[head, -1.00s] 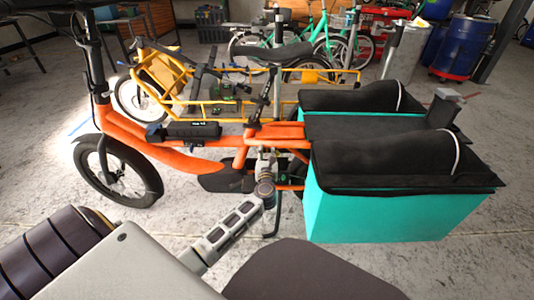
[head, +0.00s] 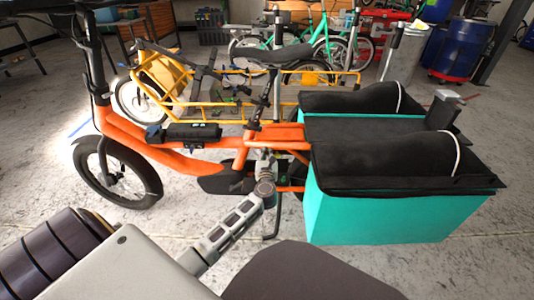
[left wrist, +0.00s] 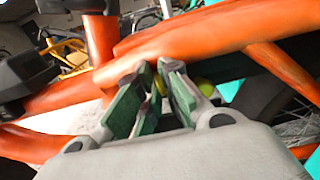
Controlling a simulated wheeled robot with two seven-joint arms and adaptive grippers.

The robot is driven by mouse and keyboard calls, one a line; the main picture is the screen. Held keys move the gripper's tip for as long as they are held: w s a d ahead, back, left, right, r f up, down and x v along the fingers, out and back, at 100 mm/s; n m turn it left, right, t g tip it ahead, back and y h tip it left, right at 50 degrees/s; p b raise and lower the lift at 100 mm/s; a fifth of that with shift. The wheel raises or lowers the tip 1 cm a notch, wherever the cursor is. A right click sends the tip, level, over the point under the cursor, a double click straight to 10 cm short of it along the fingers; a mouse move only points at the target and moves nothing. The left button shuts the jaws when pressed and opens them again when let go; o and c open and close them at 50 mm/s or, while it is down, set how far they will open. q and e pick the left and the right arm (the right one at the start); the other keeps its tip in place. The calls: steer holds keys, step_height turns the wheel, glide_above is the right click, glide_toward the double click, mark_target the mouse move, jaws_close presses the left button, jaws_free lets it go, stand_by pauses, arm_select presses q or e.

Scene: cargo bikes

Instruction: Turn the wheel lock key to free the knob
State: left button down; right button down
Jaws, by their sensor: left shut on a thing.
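The orange cargo bike (head: 170,158) stands side-on in the head view. My left gripper (head: 265,158) reaches to its frame below the saddle, by the rear wheel. In the left wrist view the gripper's green-padded fingers (left wrist: 152,92) are close together beside the orange frame tube (left wrist: 220,38). A small yellow piece (left wrist: 159,84), apparently the wheel lock key, shows between the fingers, which mostly hide it. A yellow-green rounded thing (left wrist: 206,88) shows just right of the fingers; I cannot tell whether it is the knob. The lock body is hidden. My right gripper is not in view.
Teal boxes (head: 375,215) with black covers (head: 385,160) flank the bike's rear, right of my gripper. A black battery-like block (head: 190,134) sits on the frame. A yellow cargo bike (head: 170,75) stands behind. The floor (head: 150,232) in front is clear.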

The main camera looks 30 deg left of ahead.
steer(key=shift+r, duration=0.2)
arm_select(q)
steer(key=m+p, duration=0.5)
steer(key=p, duration=0.2)
steer(key=shift+d+m, duration=0.1)
steer(key=shift+m, duration=0.3)
steer(key=m+p, duration=0.9)
steer(key=m, duration=0.3)
steer(key=shift+d+f+m, duration=0.1)
steer(key=shift+f+m, duration=0.05)
steer(key=shift+m, duration=0.15)
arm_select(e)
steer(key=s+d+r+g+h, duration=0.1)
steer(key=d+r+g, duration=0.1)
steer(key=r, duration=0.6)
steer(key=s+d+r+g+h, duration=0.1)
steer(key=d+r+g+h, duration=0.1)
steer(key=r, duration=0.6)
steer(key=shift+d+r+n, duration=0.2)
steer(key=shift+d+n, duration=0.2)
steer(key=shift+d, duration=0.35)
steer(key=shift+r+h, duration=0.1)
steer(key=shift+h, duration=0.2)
